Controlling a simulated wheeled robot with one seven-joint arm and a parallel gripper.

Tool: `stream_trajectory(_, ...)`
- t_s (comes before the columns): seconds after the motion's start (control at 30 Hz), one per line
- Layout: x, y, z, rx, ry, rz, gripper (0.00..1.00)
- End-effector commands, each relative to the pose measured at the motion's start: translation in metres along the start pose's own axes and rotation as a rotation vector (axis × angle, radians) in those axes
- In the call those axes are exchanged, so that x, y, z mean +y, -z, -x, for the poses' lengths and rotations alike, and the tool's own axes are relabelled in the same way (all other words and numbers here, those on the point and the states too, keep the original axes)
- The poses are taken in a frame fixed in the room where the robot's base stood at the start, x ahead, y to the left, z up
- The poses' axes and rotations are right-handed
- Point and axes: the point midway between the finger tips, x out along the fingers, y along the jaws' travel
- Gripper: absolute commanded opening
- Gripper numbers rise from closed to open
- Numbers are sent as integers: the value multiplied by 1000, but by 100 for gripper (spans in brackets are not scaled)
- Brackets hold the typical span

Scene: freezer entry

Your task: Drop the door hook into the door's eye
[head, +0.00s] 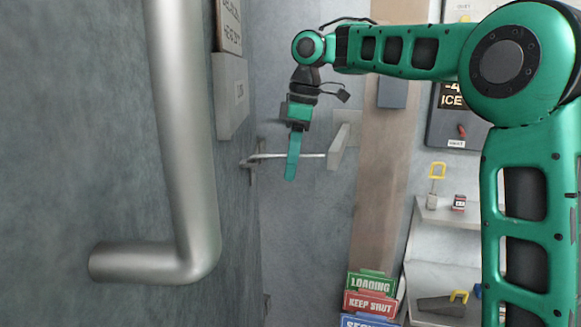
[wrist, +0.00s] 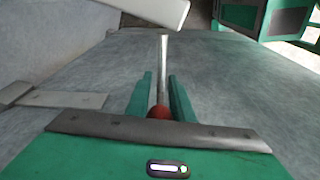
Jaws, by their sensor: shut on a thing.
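The door hook (head: 311,156) is a thin metal rod. It runs left from a pale bracket (head: 342,147) to the grey door (head: 90,60). The door's eye (head: 251,166) appears as a small fitting at the door's edge, beside the rod's left end. I cannot tell whether the tip is in it or just over it. My gripper (head: 291,170) points down across the rod. In the wrist view the rod (wrist: 163,65) runs between my two green fingers (wrist: 161,85), with a red ball (wrist: 158,112) at its near end. The fingers are shut on the hook.
A big steel door handle (head: 190,150) stands out in the left foreground. Signs (head: 370,302), a shelf (head: 450,213) with padlocks and a dark panel (head: 458,120) are at the right. The wall below my gripper is clear.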

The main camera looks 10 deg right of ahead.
Motion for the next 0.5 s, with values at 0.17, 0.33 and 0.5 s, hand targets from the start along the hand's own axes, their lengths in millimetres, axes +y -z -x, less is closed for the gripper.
stream_trajectory(0.17, 0, -1, -3, -3, 7, -2, 37)
stream_trajectory(0.33, -1, -1, -2, -2, 6, -1, 37)
stream_trajectory(0.5, -1, 0, -1, -2, 5, 0, 37)
